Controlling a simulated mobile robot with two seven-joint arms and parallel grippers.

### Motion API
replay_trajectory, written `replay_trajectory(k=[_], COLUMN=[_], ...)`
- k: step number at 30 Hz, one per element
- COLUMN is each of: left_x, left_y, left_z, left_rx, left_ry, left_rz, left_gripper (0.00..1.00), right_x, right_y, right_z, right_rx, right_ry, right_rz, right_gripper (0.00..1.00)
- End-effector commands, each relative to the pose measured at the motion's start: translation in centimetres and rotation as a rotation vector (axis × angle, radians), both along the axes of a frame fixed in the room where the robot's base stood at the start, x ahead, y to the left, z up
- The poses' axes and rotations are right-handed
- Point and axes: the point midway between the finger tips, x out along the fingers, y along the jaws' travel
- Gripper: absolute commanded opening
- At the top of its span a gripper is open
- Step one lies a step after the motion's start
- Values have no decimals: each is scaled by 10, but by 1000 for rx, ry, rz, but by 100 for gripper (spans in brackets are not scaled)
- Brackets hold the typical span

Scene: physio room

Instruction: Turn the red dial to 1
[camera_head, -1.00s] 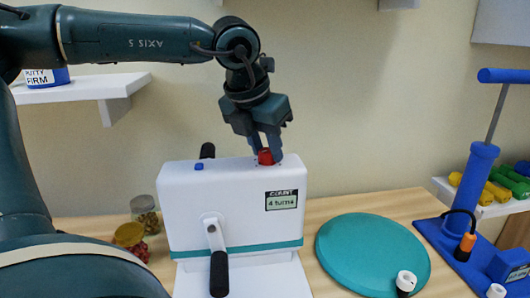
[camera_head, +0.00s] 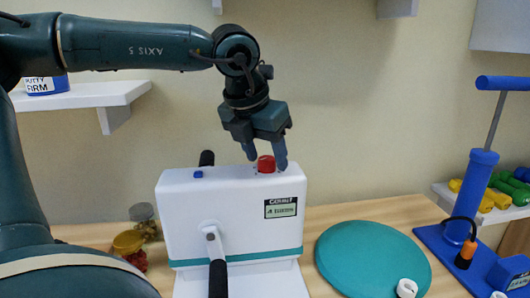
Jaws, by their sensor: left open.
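The red dial (camera_head: 266,164) sits on top of the white machine (camera_head: 183,215), toward its right end. A label on the machine's front (camera_head: 281,206) carries small text that is blurred. My left gripper (camera_head: 266,160) is open and points down from above, with one finger on each side of the dial. I cannot tell whether the fingers touch it. The dial's markings are too small to read. My right gripper is not in view.
A blue button (camera_head: 198,174) is on the machine's top left, and a black-handled crank (camera_head: 217,275) is on its front. A teal disc (camera_head: 372,262) lies to the right. Jars (camera_head: 129,242) stand to the left. A blue stand (camera_head: 470,195) is at the far right.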

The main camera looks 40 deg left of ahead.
Motion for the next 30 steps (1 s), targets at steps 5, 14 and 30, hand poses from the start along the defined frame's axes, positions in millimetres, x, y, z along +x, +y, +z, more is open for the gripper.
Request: replay_trajectory(k=[5,14,30], left_x=[-8,-33,-49], left_y=[-1,-4,-6], left_z=[23,85,121], left_rx=[2,1,0], left_ry=[-7,-7,-2], left_rz=[0,1,0], left_gripper=[52,52,52], right_x=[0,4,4], right_y=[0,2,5], right_z=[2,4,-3], right_rx=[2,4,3], right_ry=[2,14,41], right_rz=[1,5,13], right_gripper=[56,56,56])
